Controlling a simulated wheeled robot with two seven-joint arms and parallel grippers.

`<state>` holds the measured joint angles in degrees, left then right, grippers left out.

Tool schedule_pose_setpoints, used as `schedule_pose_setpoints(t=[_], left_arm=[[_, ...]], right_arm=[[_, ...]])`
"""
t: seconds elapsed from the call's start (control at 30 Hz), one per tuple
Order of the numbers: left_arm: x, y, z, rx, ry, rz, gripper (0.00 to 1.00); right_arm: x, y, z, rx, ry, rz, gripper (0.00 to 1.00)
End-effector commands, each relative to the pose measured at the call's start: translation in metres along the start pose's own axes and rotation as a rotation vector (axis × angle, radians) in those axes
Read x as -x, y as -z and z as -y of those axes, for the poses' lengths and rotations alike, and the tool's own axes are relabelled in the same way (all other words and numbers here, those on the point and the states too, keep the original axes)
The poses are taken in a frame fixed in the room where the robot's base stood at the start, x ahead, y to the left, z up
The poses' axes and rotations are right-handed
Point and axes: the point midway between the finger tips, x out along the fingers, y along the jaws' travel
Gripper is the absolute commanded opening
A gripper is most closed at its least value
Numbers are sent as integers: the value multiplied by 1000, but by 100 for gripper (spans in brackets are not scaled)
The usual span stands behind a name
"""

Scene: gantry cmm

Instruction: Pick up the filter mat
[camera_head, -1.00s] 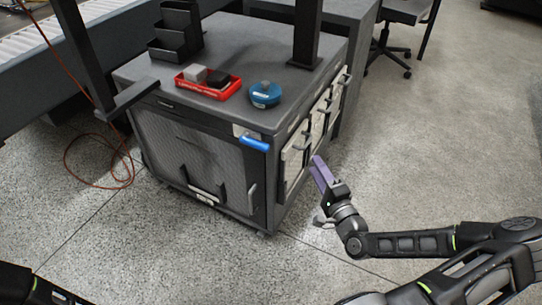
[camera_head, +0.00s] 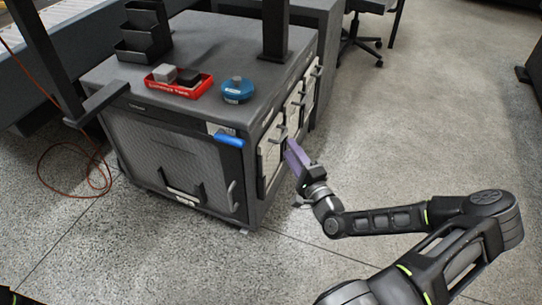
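No loose filter mat can be told for certain. The grey cabinet (camera_head: 175,112) carries several pale framed panels with handles on its right side; the nearest pale panel (camera_head: 269,160) may hold a filter mat. Its front has a grey mesh door (camera_head: 165,150). My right gripper (camera_head: 289,148), with long purple fingers, points up and left at the right side of the cabinet, close to the nearest pale panel. The fingers are seen edge-on, so their gap is hidden, and contact with the panel cannot be told. My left gripper is out of view.
On the cabinet top are a red tray (camera_head: 199,90) with small blocks, a blue round item (camera_head: 237,89) and a black stepped holder (camera_head: 143,40). A blue handle (camera_head: 229,141) sits at the front edge. An orange cable (camera_head: 80,187) lies on the floor left.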

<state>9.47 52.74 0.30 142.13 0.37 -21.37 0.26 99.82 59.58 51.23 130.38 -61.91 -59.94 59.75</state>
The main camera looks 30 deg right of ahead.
Motion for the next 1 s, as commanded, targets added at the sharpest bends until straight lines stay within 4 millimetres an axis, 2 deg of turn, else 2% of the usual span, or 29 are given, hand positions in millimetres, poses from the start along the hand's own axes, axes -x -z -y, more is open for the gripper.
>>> schedule_pose_setpoints(t=[0.23,0.43,0.6,1.0], left_arm=[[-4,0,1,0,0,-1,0],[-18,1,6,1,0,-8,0],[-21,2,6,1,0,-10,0],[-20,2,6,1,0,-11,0]], right_arm=[[-6,0,-2,2,2,1,36],[-33,2,-5,2,2,3,36],[-51,2,-3,1,0,1,36],[-52,2,-2,1,0,0,36]])
